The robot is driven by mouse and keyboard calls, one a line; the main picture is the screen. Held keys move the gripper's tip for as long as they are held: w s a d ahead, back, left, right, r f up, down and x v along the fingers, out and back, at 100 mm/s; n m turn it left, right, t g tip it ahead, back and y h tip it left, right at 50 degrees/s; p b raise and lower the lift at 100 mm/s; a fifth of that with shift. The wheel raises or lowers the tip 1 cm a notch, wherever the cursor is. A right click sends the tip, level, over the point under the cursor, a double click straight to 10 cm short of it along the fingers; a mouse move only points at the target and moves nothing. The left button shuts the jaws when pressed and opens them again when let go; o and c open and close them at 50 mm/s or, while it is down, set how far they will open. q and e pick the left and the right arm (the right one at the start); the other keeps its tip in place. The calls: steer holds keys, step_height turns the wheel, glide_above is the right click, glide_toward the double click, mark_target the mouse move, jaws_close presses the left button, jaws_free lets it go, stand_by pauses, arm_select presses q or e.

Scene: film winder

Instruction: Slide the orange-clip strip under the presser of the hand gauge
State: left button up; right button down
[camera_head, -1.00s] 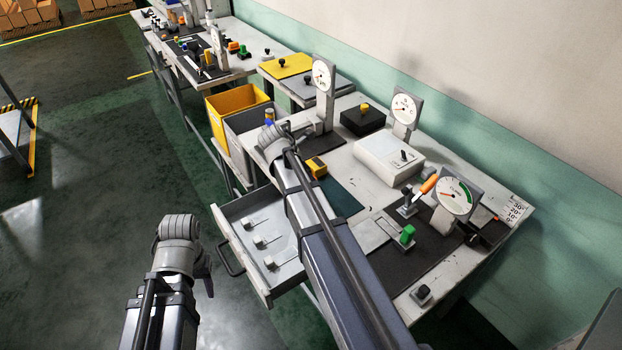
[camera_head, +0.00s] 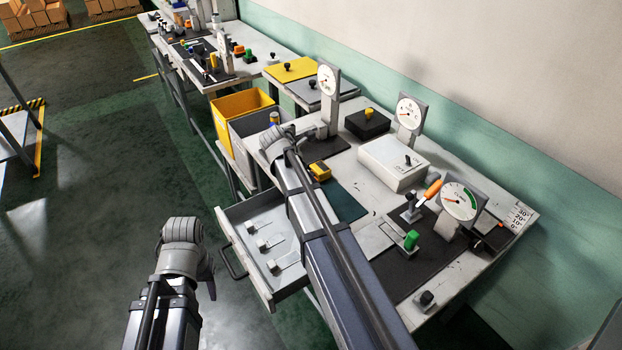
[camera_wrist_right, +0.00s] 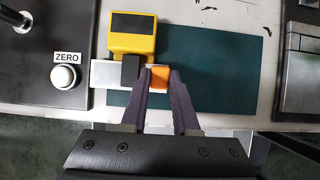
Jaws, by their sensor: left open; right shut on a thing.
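The hand gauge is a yellow block (camera_wrist_right: 132,33) with a dark window on top, lying on the dark teal mat; it also shows in the head view (camera_head: 320,172). Its black presser (camera_wrist_right: 131,70) juts toward my right gripper. The pale strip (camera_wrist_right: 104,74) shows on both sides of the presser, which covers its middle; I cannot tell if they touch. The orange clip (camera_wrist_right: 160,79) is at the strip's right end. My right gripper (camera_wrist_right: 160,88) is shut on the orange clip; my arm hides its fingers in the head view. My left gripper (camera_head: 208,276) is open, empty, off the bench.
A black base with a ZERO button (camera_wrist_right: 64,77) is left of the strip. The teal mat (camera_wrist_right: 225,70) is clear to the right, with a grey-white box (camera_head: 393,163) beyond. An open drawer (camera_head: 262,226) juts from the bench. Yellow (camera_head: 236,108) and grey bins stand beside it.

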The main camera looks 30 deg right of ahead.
steer(key=c, duration=0.6)
jaws_free()
steer(key=shift+r, duration=0.1)
steer(key=p+v, duration=0.6)
steer(key=v, duration=0.1)
steer(key=shift+a+r+p, duration=0.15)
steer(key=shift+r+p, duration=0.15)
steer(key=shift+p, duration=0.1)
steer(key=shift+s, duration=0.1)
